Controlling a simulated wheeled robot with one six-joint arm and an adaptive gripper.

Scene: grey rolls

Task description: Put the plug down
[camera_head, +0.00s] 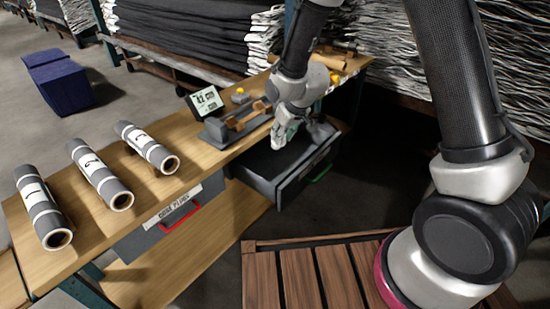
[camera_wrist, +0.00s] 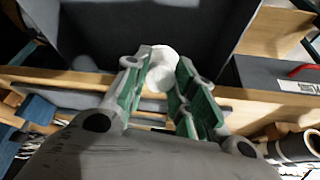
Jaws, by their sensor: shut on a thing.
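The plug sits between the fingertips, above the near edge of the dark drawer interior (camera_wrist: 150,25). In the head view I cannot make out the plug clearly apart from the fingers.
Three grey rolls (camera_head: 99,174) lie on the wooden bench (camera_head: 196,190) at left. A small display (camera_head: 207,101) and a grey cradle (camera_head: 236,125) stand behind my gripper. A labelled drawer with a red handle (camera_head: 181,216) is shut. A slatted wooden platform (camera_head: 312,275) is in front.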

